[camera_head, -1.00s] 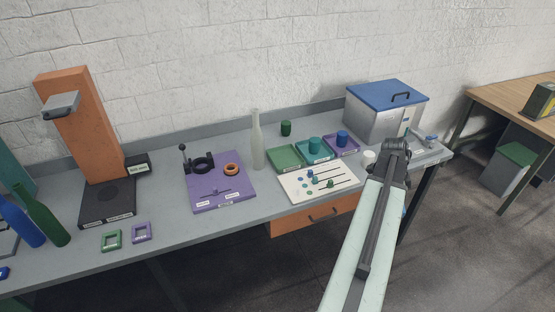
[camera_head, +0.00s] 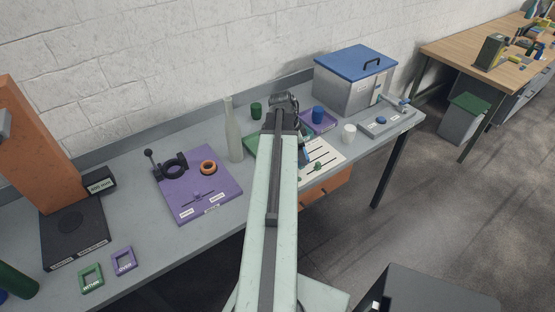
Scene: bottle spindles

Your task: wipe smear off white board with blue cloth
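A white board (camera_head: 322,154) with dark slots and small coloured knobs lies near the front edge of the grey bench; my arm covers its left part. I cannot make out a smear on it. I see no thing that is clearly a blue cloth. My gripper (camera_head: 281,103) is above the bench at the trays, behind and left of the white board. It is seen from behind and small, so its fingers and anything between them cannot be made out.
A purple tray (camera_head: 330,123) holds a blue cylinder (camera_head: 318,115). A white cup (camera_head: 348,133) stands right of it. A tall pale bottle (camera_head: 233,138) stands close left of my arm. A purple board (camera_head: 197,188) is further left. A blue-lidded box (camera_head: 345,92) stands behind.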

